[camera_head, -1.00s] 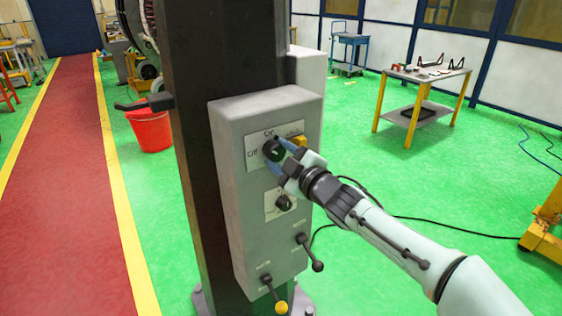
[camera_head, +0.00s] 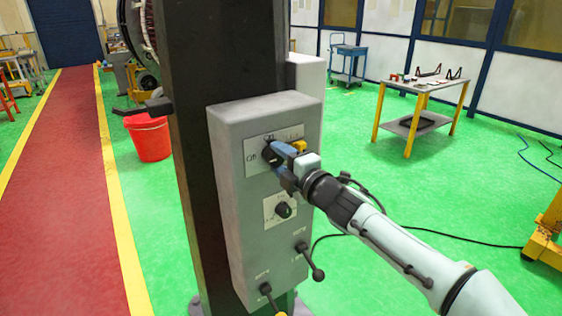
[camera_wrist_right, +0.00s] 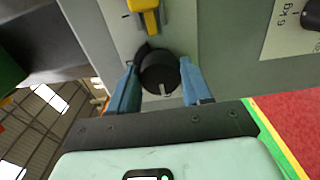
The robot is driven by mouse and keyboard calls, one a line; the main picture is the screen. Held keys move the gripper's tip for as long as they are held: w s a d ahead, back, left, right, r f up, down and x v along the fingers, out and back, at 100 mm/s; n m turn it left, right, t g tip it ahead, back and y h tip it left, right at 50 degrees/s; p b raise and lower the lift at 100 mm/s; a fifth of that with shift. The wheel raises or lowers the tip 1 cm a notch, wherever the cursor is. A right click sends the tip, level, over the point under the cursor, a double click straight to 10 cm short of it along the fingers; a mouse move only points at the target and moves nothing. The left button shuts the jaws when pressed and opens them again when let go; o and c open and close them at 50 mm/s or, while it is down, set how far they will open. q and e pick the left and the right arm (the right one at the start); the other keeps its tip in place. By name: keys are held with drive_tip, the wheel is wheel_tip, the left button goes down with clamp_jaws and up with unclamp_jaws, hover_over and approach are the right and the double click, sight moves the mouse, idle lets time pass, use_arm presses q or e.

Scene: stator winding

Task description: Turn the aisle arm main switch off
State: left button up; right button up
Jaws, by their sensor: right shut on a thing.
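The main switch is a round black knob on a white labelled plate, high on the grey control box (camera_head: 240,190). My right gripper (camera_head: 277,163) has its blue fingers at this knob and is shut on it. In the right wrist view the black knob (camera_wrist_right: 160,74) sits between the two blue fingers, with a white mark on its lower edge. In the head view the fingers partly hide the knob. A yellow switch (camera_head: 299,146) is beside it on the same plate. My left gripper is not in view.
A second black knob (camera_head: 283,210) is lower on the box, with levers (camera_head: 312,262) below it. The box is fixed to a dark column (camera_head: 205,230). A red bucket (camera_head: 150,137) stands to the left. A table (camera_head: 418,110) stands back right; green floor between is open.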

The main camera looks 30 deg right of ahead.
idle(0.5)
drive_tip(key=o, duration=1.1)
drive_tip(key=shift+c, duration=0.2)
drive_tip(key=s+d+p, duration=0.1)
drive_tip(key=s, duration=1.2)
drive_tip(key=shift+s, duration=0.2)
